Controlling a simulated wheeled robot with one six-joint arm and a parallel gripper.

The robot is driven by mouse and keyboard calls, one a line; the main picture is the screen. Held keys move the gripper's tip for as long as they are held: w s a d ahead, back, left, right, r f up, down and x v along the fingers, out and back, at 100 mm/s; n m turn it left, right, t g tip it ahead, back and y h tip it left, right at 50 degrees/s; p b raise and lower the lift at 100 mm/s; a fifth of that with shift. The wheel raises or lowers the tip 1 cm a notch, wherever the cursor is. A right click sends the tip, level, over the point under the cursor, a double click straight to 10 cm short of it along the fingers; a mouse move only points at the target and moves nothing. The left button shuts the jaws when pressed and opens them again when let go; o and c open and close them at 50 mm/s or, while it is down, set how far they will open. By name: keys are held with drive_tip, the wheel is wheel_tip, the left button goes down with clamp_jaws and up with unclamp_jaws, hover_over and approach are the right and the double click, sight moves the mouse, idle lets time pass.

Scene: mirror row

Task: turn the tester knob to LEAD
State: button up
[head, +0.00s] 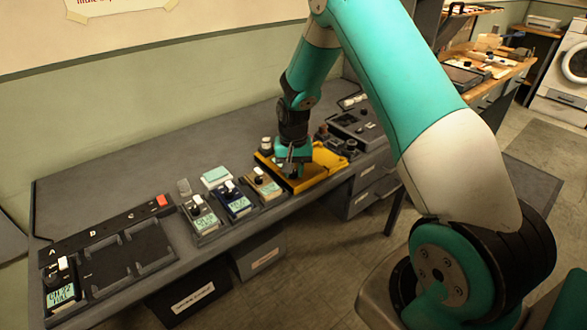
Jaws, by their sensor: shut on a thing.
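My gripper (292,166) points down over a yellow unit (325,165) near the front edge of the bench, which I take to be the tester. Its fingers are shut on what seems to be the tester knob, but they hide the knob. The position labels, including LEAD, cannot be read, so I cannot tell where the knob points.
A black tray (125,262) lies at the left. Dark equipment (358,122) stands right of the gripper.

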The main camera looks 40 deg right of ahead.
sight(294, 171)
drive_tip(key=shift+w+m, duration=0.1)
drive_tip(key=shift+m, duration=0.7)
drive_tip(key=o, duration=0.9)
drive_tip(key=shift+r, duration=0.1)
wheel_tip(294, 171, up, 17)
drive_tip(key=shift+r+b, duration=0.15)
drive_tip(key=shift+b, duration=0.3)
